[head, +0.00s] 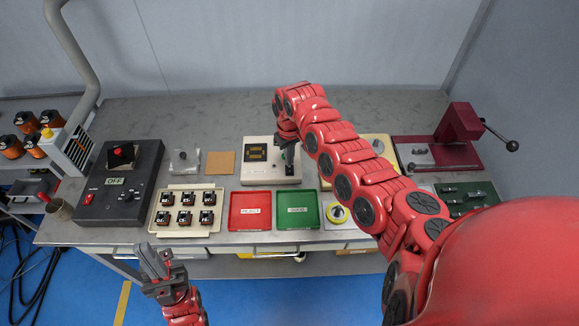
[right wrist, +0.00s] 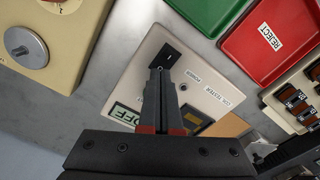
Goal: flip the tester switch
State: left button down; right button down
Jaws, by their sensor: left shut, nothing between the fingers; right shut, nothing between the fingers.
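The coil tester (head: 252,171) is a beige box in the middle of the bench, with a dark panel on top. In the right wrist view, the coil tester (right wrist: 215,98) has a black power switch (right wrist: 168,56) at one end and a display (right wrist: 127,114) reading OFF. My right gripper (head: 288,158) is shut and empty over the tester. In the right wrist view, its fingertips (right wrist: 160,72) are right by the switch; I cannot tell whether they touch it. My left gripper (head: 153,260) is shut and empty, low in front of the bench.
A red reject tray (head: 250,225) and a green tray (head: 298,224) lie before the tester. A coil tray (head: 172,225) with several coils and a black machine (head: 120,205) stand left. A maroon press (head: 440,150) stands right. The bench's back strip is mostly clear.

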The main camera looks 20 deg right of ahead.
notch_tip(320, 180, up, 6)
jog(key=p, duration=0.3)
jog(key=shift+f, duration=0.2)
dwell(0.4)
